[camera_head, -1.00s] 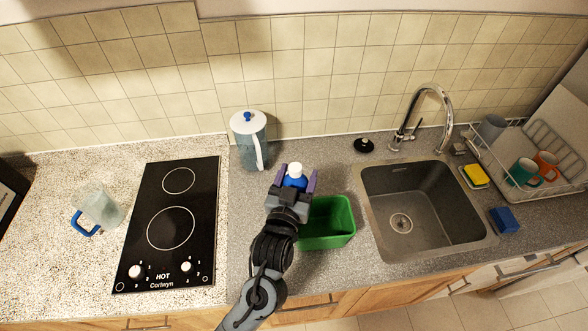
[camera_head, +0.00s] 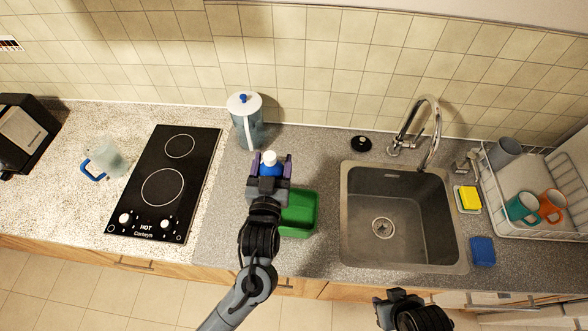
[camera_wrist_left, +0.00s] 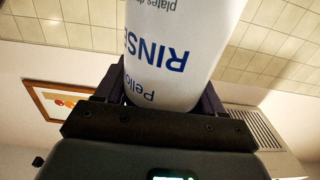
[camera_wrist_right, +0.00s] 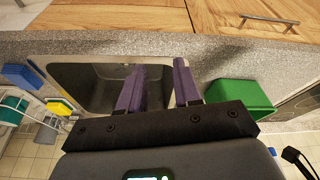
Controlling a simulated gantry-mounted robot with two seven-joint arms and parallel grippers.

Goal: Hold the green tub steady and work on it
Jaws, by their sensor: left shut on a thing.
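The green tub (camera_head: 303,212) stands on the counter between the hob and the sink, its left part hidden by my left arm. It also shows in the right wrist view (camera_wrist_right: 242,98), to the right of the fingers. The bottle's white label fills the left wrist view (camera_wrist_left: 178,50). My right gripper (camera_wrist_right: 160,70) is open and empty, near the counter's front edge, apart from the tub.
The sink (camera_head: 400,215) is right of the tub, with a tap (camera_head: 428,135) behind it. A lidded pitcher (camera_head: 246,122) stands behind the bottle. The black hob (camera_head: 165,185) is at left. A yellow sponge (camera_head: 468,198), blue sponge (camera_head: 483,251) and dish rack (camera_head: 570,215) are at right.

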